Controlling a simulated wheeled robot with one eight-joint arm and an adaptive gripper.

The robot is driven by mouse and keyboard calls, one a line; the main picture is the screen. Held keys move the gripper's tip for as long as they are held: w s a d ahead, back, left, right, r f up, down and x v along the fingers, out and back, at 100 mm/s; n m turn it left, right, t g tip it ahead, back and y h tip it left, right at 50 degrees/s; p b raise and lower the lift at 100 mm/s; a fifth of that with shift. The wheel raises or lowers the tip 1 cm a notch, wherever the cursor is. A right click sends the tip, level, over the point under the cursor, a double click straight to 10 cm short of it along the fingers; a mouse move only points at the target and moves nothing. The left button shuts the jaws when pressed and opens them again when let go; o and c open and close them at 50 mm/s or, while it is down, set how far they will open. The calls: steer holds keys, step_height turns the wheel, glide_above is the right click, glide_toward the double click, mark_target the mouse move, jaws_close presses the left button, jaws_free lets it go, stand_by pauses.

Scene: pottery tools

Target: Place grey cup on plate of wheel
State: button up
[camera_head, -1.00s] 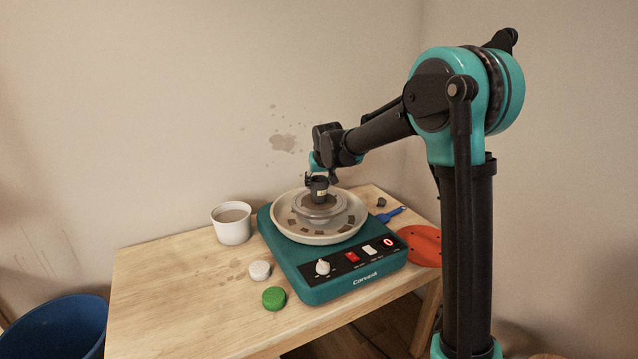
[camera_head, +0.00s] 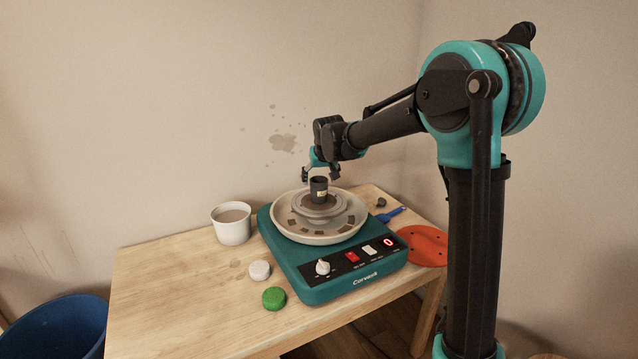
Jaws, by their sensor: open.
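The small dark grey cup (camera_head: 319,190) stands upright on the round plate of the wheel (camera_head: 318,211), near its middle. A light label shows on its side. The teal pottery wheel (camera_head: 330,290) sits on the wooden table, with a pale splash pan (camera_head: 342,234) around the plate. My gripper (camera_head: 319,174) is open, just above and behind the cup. The cup stands in front of part of it, and I see no finger closed on the cup.
A white cup (camera_head: 232,228) with brownish content stands left of the wheel. A white round piece (camera_head: 259,271) and a green one (camera_head: 274,298) lie in front left. A blue tool (camera_head: 390,214) and an orange disc (camera_head: 424,245) lie right. The table's left part is clear.

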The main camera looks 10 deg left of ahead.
steer(key=v, duration=0.9)
steer(key=s+d+f+m+h, duration=0.1)
steer(key=s+d+f, duration=0.4)
steer(key=d, duration=0.3)
steer(key=s+d+f+m, duration=0.1)
steer(key=s+d+f, duration=0.3)
steer(key=s+d, duration=0.3)
steer(key=s+d+f, duration=0.4)
steer(key=s, duration=0.2)
steer(key=s+d+f+m+g, duration=0.1)
steer(key=s+d+f, duration=0.3)
steer(key=s, duration=0.3)
steer(key=s+d+f+g+h, duration=0.1)
steer(key=s+d+f, duration=0.3)
steer(key=s+f, duration=0.2)
steer(key=shift+s, duration=0.55)
